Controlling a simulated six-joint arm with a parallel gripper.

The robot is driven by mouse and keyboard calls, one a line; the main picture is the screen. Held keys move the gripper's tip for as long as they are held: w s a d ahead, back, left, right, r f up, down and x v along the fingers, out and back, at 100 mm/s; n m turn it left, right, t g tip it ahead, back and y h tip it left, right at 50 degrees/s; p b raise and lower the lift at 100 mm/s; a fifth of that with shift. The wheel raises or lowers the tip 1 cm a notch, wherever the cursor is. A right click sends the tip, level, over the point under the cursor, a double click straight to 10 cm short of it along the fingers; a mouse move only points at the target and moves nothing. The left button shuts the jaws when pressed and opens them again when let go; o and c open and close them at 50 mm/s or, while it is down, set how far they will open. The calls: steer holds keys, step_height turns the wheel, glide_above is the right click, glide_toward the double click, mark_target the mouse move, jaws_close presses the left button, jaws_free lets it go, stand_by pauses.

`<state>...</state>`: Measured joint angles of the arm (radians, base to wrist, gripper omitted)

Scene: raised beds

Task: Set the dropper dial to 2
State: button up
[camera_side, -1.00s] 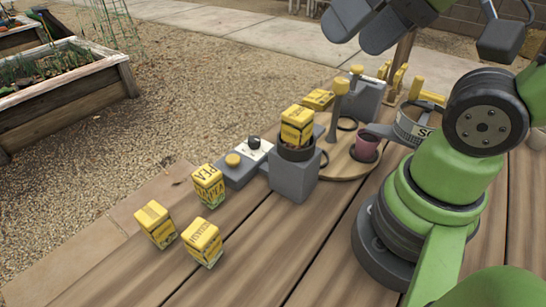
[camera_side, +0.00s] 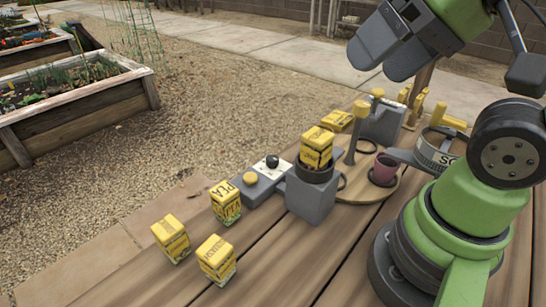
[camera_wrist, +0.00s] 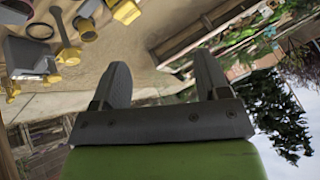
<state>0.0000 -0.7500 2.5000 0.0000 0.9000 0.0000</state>
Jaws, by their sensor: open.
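In the side view, a dark round knob (camera_side: 272,161) sits on a small white marked plate (camera_side: 277,170), on a low grey box (camera_side: 257,191) beside a yellow button (camera_side: 250,178). It appears to be the dial; its marks and setting are too small to read. My gripper (camera_side: 380,67) is open and empty, high above the table and to the right of the knob in the picture. In the wrist view, its two grey fingers (camera_wrist: 162,65) are spread with nothing between them. The dial cannot be made out there.
A grey block (camera_side: 312,197) holding a yellow packet (camera_side: 317,148) stands right beside the dial box. Three yellow packets, including a PEA one (camera_side: 226,203), stand nearer the front left.

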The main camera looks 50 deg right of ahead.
steer(key=shift+c, duration=0.9)
steer(key=shift+w+r, duration=0.1)
steer(key=shift+w, duration=0.05)
steer(key=shift+c, duration=0.3)
steer(key=n+g+h, duration=0.5)
steer(key=n+g, duration=0.5)
steer(key=n, duration=0.3)
glide_above(272, 158)
steer(key=w+a, duration=0.3)
step_height(272, 158, down, 19)
steer(key=x, duration=0.9)
steer(key=shift+s+d, duration=0.25)
steer(key=shift+d, duration=0.1)
